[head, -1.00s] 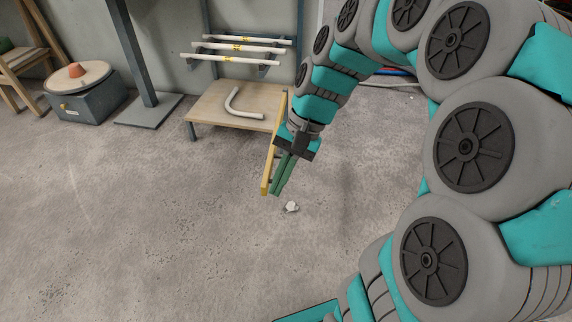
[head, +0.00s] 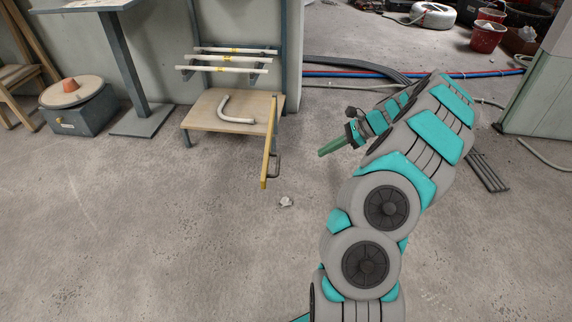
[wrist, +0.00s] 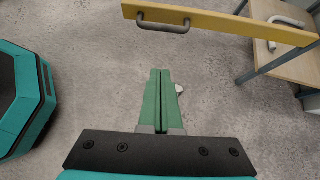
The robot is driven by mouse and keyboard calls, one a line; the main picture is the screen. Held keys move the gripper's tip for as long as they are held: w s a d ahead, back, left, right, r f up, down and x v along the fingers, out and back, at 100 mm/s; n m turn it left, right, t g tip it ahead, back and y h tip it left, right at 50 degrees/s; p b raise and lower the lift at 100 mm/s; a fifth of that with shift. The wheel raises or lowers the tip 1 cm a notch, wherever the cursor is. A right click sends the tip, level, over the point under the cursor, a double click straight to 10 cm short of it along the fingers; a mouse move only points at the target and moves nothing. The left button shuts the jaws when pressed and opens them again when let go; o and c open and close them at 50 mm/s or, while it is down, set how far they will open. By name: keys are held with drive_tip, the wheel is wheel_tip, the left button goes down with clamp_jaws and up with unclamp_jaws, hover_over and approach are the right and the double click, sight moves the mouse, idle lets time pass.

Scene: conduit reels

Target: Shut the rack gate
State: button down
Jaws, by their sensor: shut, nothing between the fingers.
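The rack gate (head: 268,153) is a yellow bar with a dark handle (head: 275,165) on its right face. It stands swung out from the right side of the rack toward the camera, so the rack front is open. In the wrist view the yellow gate (wrist: 220,22) crosses the top, with its handle (wrist: 163,23) facing my gripper. My gripper (head: 322,153) has green fingers and is to the right of the gate, apart from it. In the wrist view the fingers (wrist: 160,75) are together and empty, pointing toward the gate.
The rack has a wooden shelf (head: 200,115) with a bent white pipe (head: 236,110) on it and white conduits (head: 235,58) above. A white scrap (head: 286,201) lies on the floor. Hoses (head: 350,72) run behind my arm. The floor left of the gate is clear.

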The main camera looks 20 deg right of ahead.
drive_tip(key=w+a+r+b+x, duration=0.1)
drive_tip(key=r+x, duration=0.1)
drive_tip(key=x, duration=1)
drive_tip(key=shift+a, duration=0.25)
drive_tip(key=shift+f, duration=0.15)
